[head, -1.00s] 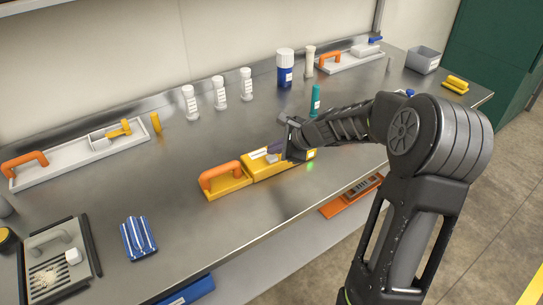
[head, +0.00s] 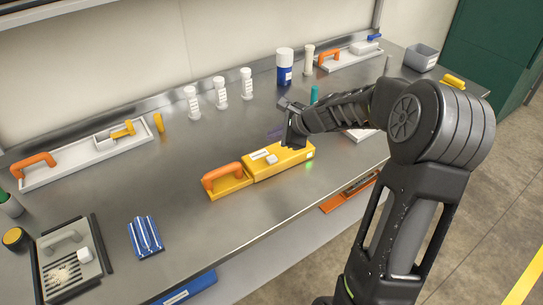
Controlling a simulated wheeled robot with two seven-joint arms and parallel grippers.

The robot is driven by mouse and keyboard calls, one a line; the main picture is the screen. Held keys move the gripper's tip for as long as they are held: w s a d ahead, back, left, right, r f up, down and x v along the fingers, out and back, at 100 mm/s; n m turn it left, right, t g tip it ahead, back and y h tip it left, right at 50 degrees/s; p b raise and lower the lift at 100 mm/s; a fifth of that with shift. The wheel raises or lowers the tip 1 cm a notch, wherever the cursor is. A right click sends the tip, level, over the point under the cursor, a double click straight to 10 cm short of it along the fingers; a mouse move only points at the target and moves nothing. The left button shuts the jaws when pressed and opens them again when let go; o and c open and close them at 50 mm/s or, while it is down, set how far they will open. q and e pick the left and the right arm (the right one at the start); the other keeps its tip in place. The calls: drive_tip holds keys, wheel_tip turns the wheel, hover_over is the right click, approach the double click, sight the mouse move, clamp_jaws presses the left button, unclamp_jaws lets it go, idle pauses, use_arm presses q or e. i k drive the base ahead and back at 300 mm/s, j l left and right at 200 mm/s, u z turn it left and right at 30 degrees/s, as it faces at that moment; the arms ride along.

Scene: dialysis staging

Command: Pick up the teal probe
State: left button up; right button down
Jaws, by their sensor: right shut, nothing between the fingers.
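The teal probe (head: 315,93) is a teal cylinder standing upright toward the back of the steel bench. Its lower part is hidden behind my right forearm. My right gripper (head: 284,124) is shut and empty, a little to the left of the probe and nearer the front, behind the yellow case. It does not touch the probe. My left gripper is not in view.
The yellow case (head: 285,163) with an orange handle lies just in front of the gripper. A blue-and-white canister (head: 285,68) and several white bottles stand along the back. A blue striped packet (head: 145,236) lies front left. The bench's middle left is clear.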

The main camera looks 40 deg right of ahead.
sight(314, 89)
drive_tip(key=z, duration=1.5)
